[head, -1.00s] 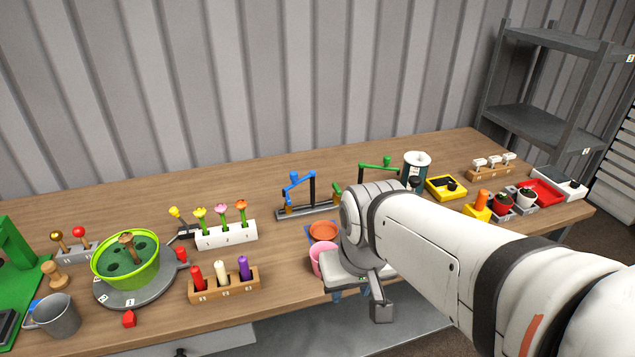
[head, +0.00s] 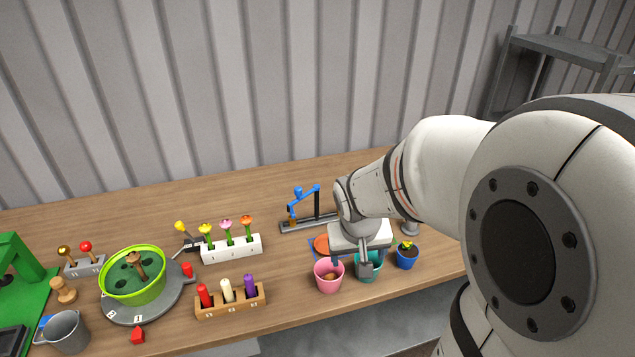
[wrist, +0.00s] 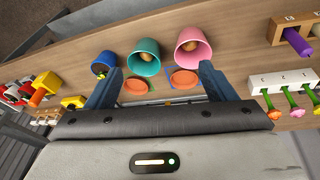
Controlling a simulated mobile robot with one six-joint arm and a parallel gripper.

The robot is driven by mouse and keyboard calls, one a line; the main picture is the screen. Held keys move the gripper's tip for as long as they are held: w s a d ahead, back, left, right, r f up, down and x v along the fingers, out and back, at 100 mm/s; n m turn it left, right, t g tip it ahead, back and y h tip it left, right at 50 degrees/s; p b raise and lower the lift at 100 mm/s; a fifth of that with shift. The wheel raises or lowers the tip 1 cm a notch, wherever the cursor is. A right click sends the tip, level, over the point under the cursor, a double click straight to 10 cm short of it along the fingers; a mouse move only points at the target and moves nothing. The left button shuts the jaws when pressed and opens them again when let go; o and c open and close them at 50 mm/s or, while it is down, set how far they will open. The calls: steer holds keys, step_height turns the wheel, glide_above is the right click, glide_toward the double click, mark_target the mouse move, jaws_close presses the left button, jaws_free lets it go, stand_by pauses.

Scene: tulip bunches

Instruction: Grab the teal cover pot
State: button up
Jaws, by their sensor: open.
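The teal cover pot (head: 377,270) stands near the front edge of the table, between a pink pot and a blue pot, and is partly hidden by my wrist in the head view. In the wrist view the teal pot (wrist: 143,57) shows its open top with a brown bulb-like thing inside. My gripper (head: 360,259) is above and just behind the pots. In the wrist view its fingers are wide apart, and nothing is between them in my gripper (wrist: 157,72). The teal pot appears beyond the fingertips, apart from them.
The pink pot (head: 328,277) is close on the left, the blue pot (head: 407,259) with a yellow flower on the right. Orange saucers (wrist: 185,79) lie behind. A blue-armed stand (head: 305,208) is at the back. A candle rack (head: 230,300) stands farther left.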

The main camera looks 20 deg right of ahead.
steer(key=shift+o, duration=1.4)
steer(key=w+d+f+m+p, duration=0.1)
steer(key=w+d+f+p, duration=0.2)
steer(key=w+d+p, duration=0.1)
steer(key=shift+w+d+p, duration=0.4)
steer(key=shift+w+d, duration=0.2)
steer(key=shift+w, duration=0.3)
steer(key=m+p, duration=0.1)
steer(key=p, duration=0.3)
glide_toward(372, 255)
steer(key=s+f, duration=0.1)
steer(key=s, duration=0.1)
steer(key=shift+y, duration=0.4)
steer(key=x, duration=0.1)
steer(key=b+x, duration=0.1)
steer(key=x, duration=0.2)
steer(key=shift+a+f+b, duration=0.25)
steer(key=shift+a+b, duration=0.1)
steer(key=shift+b, duration=0.05)
steer(key=b+x, duration=0.4)
steer(key=shift+s+a+f, duration=0.15)
steer(key=shift+s+a, duration=0.05)
steer(key=shift+a, duration=0.15)
steer(key=shift+w+d+f+b, duration=0.1)
steer(key=shift+w+f+b, duration=0.2)
steer(key=shift+f, duration=0.2)
steer(key=shift+s, duration=0.1)
steer(key=c, duration=1.1)
